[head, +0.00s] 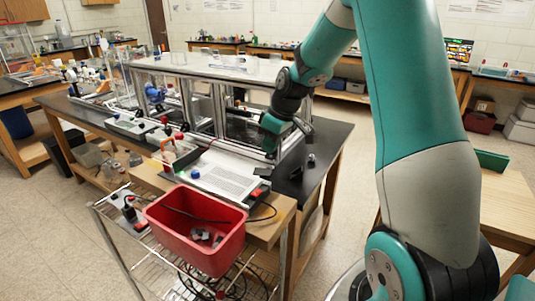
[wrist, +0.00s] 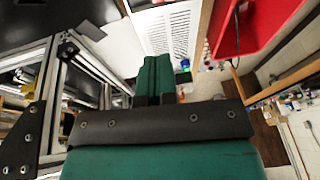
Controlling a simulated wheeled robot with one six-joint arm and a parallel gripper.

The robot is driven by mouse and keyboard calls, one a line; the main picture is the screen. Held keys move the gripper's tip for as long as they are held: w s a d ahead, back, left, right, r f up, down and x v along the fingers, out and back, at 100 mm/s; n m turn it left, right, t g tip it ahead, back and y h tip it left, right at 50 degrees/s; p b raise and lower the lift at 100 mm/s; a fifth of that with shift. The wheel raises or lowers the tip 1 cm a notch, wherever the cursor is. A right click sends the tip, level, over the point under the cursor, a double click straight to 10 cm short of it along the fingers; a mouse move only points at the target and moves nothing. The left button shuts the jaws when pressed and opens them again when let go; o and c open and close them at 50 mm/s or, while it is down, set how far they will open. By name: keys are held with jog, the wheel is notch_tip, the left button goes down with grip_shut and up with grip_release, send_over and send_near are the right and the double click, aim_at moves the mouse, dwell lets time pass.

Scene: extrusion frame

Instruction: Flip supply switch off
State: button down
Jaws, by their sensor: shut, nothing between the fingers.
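The white slotted box (head: 228,180), which looks like the supply, lies on the wooden bench top behind the red bin. A small black and red part (head: 258,193) at its right front corner looks like the switch; its position is too small to read. My gripper (head: 270,153) is above and behind the box's right end, near the frame, and appears apart from it. In the wrist view my gripper's green fingers (wrist: 154,76) are together and empty. The slotted white top (wrist: 168,32) shows just beyond them. I cannot make out the switch in the wrist view.
The red bin (head: 188,250) stands in front of the box and also shows in the wrist view (wrist: 228,42). A metal extrusion frame (head: 219,105) stands close behind my gripper. A black cable (head: 262,217) runs beside the box. Dark bench top (head: 325,150) lies to the right.

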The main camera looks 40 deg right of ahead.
aim_at(254, 194)
jog(key=shift+s+b, duration=0.1)
jog(key=shift+b, duration=0.3)
jog(key=shift+s+a+r+b, duration=0.2)
jog(key=shift+s+a+b, duration=0.1)
jog(key=shift+a+b, duration=0.25)
jog(key=shift+f, duration=0.1)
jog(key=p+x, duration=0.1)
jog(key=x, duration=0.3)
jog(key=p+x, duration=0.1)
jog(key=x, duration=0.3)
jog(key=s+p+x, duration=0.1)
jog(key=p+x, duration=0.1)
jog(key=x, duration=0.2)
jog(key=shift+f, duration=0.3)
jog(key=shift+a+f, duration=0.15)
jog(key=shift+f, duration=0.45)
